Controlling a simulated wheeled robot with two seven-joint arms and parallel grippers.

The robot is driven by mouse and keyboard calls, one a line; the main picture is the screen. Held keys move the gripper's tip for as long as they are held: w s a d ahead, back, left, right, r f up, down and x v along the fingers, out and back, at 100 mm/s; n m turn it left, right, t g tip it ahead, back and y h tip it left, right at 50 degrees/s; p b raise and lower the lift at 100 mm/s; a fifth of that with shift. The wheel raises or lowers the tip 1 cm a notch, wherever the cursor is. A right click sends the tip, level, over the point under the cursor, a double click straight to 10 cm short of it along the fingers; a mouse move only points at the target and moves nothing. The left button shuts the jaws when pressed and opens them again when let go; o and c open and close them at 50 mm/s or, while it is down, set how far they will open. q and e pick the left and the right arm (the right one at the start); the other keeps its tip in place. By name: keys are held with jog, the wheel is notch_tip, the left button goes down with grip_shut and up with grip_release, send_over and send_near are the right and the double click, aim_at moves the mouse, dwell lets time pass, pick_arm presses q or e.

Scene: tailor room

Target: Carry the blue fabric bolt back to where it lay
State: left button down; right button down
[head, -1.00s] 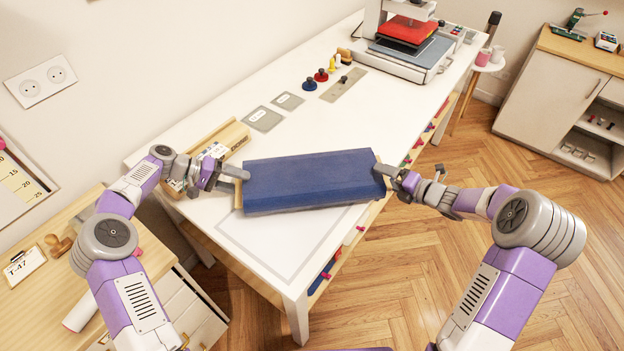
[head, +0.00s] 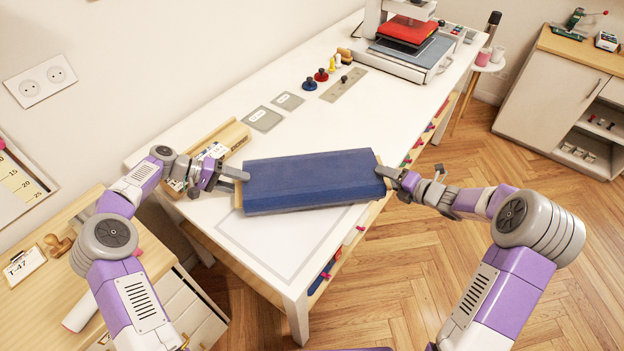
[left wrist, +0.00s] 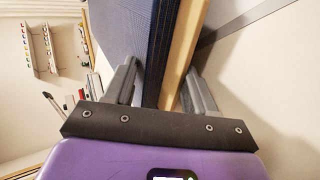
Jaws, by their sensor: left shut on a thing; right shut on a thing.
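The blue fabric bolt (head: 312,180) is a long flat block held level between my two grippers, over the near part of the white table (head: 330,125). My left gripper (head: 236,180) is shut on its left end. In the left wrist view the fingers (left wrist: 160,95) stand on either side of the bolt's blue cloth (left wrist: 125,30) and its pale wooden core edge (left wrist: 185,40). My right gripper (head: 384,171) is shut on the right end, near the table's right edge. A grey outlined rectangle (head: 290,278) on the tabletop lies partly under the bolt. I cannot tell the gap below the bolt.
A wooden holder (head: 228,138) stands behind my left gripper. Grey plates (head: 264,119), coloured knobs (head: 321,76) and a heat press (head: 408,40) are further back. A side desk (head: 95,260) is at the left. The table's front corner is clear.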

pick_arm(q)
jog(key=shift+r, duration=0.15)
pick_arm(e)
jog(key=shift+r, duration=0.1)
pick_arm(q)
jog(key=shift+w+d+r, duration=0.1)
jog(key=shift+r, duration=0.05)
pick_arm(e)
jog(key=shift+w+a+r, duration=0.1)
